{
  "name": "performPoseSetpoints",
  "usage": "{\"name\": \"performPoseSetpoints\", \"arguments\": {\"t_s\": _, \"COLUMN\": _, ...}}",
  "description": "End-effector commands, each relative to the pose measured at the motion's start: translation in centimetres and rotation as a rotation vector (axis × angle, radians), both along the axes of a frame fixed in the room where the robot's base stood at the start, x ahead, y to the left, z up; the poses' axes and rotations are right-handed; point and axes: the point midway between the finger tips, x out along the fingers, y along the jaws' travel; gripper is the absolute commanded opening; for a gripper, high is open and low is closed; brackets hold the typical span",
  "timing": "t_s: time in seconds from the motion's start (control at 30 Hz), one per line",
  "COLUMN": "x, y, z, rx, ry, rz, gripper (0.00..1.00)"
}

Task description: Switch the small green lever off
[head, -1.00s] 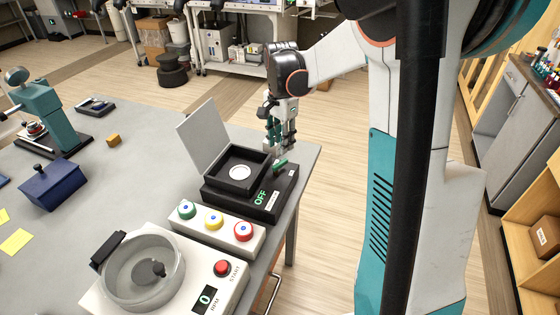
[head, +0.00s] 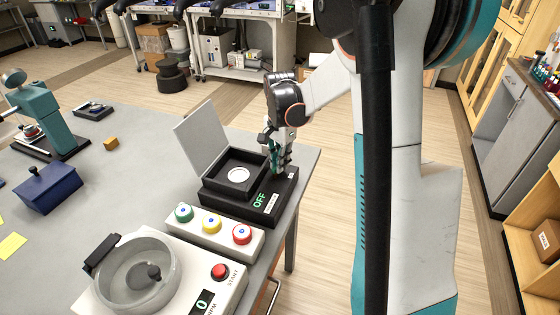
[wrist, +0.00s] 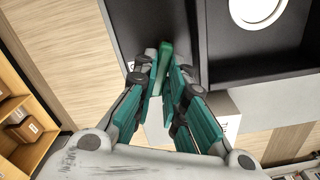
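The small green lever (wrist: 166,58) stands on a black box (head: 240,208) with a square well and an open grey lid. Green letters "OFF" glow on the box's front. My gripper (head: 279,168) is down at the right side of this box, over the lever. In the wrist view the lever shows between my two teal fingertips (wrist: 164,72), which lie close against it on both sides. In the head view the fingers hide most of the lever, so its tilt is hard to tell.
A panel with green, yellow and red buttons (head: 213,230) sits in front of the box. A device with a clear bowl (head: 138,275) is nearer. The box's upright lid (head: 203,137) stands left of my gripper. The table edge is close on the right.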

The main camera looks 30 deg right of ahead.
Motion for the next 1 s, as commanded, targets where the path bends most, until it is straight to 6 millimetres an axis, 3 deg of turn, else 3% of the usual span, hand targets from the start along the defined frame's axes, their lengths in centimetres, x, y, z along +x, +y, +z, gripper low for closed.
{"name": "performPoseSetpoints", "arguments": {"t_s": 0.27, "x": 0.09, "y": 0.03, "z": 0.03, "rx": 0.000, "ry": 0.000, "rz": 0.025, "gripper": 0.00}}
{"name": "performPoseSetpoints", "arguments": {"t_s": 0.7, "x": 0.85, "y": 0.41, "z": 0.05, "rx": 0.000, "ry": -0.001, "rz": 0.403, "gripper": 0.00}}
{"name": "performPoseSetpoints", "arguments": {"t_s": 1.0, "x": 0.91, "y": 0.45, "z": 0.03, "rx": 0.000, "ry": -0.001, "rz": 0.440, "gripper": 0.00}}
